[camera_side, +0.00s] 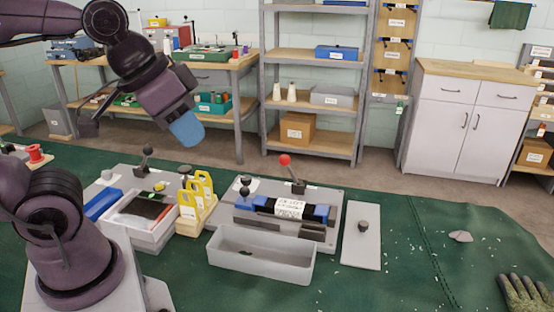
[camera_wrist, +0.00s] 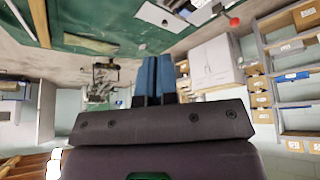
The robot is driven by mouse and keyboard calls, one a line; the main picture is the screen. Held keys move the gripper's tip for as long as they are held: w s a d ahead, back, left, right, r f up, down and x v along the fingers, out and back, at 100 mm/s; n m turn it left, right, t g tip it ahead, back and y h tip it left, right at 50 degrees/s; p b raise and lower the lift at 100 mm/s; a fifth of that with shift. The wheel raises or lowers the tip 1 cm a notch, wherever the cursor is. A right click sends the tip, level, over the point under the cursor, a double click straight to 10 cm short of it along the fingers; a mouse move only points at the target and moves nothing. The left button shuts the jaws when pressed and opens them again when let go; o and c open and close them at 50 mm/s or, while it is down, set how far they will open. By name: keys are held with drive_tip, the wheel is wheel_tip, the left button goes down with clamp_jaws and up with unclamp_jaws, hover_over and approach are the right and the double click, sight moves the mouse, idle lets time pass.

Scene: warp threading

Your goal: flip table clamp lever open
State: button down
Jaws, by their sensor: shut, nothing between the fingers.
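A lever with a red ball knob (camera_side: 285,159) leans up and slightly left from the back of a grey clamp fixture (camera_side: 331,205) on the green-covered table. The fixture has blue and black parts and a white label (camera_side: 289,208) at its middle. The red knob also shows at the top right of the wrist view (camera_wrist: 234,21). A second lever with a black knob (camera_side: 147,150) stands on the left-hand plate. My gripper (camera_side: 187,132), with blue fingertips, is high in the air, left of and above the red-knobbed lever, touching nothing. Its fingers (camera_wrist: 155,75) are together and empty.
An open grey bin (camera_side: 262,266) sits in front of the fixture. Yellow-handled pieces (camera_side: 195,202) and a grey tray (camera_side: 137,232) stand to its left. A flat plate with a knob (camera_side: 361,237) lies to its right. A glove (camera_side: 526,293) lies at the right; nearby cloth is mostly clear.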

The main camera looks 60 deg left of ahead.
drive_tip(key=w+a+f+n+g+h, duration=0.1)
drive_tip(key=w+a+f+n+h, duration=0.4)
drive_tip(key=w+n, duration=0.4)
drive_tip(key=w+a+f+n+g+h, duration=0.1)
drive_tip(key=w+a+f+n+h, duration=0.2)
drive_tip(key=w+a+n, duration=0.55)
drive_tip(key=a+f+n+t, duration=0.3)
drive_tip(key=a+f+n, duration=0.1)
drive_tip(key=a+f, duration=0.2)
drive_tip(key=w+a+f+n+t+h, duration=0.1)
drive_tip(key=a+f+n+t, duration=0.2)
drive_tip(key=a+f, duration=0.3)
drive_tip(key=a+f+n+t+h, duration=0.1)
drive_tip(key=a+f+n+t, duration=0.3)
drive_tip(key=a+f+n, duration=0.1)
drive_tip(key=shift+w+a+f, duration=0.3)
drive_tip(key=shift+a+f, duration=0.4)
drive_tip(key=shift+a, duration=0.15)
drive_tip(key=shift+w, duration=0.1)
approach(292, 173)
drive_tip(key=w, duration=0.1)
drive_tip(key=w+d, duration=0.1)
drive_tip(key=w+r, duration=0.1)
drive_tip(key=shift+w+d, duration=0.1)
drive_tip(key=shift+d, duration=0.15)
drive_tip(key=shift+r, duration=0.15)
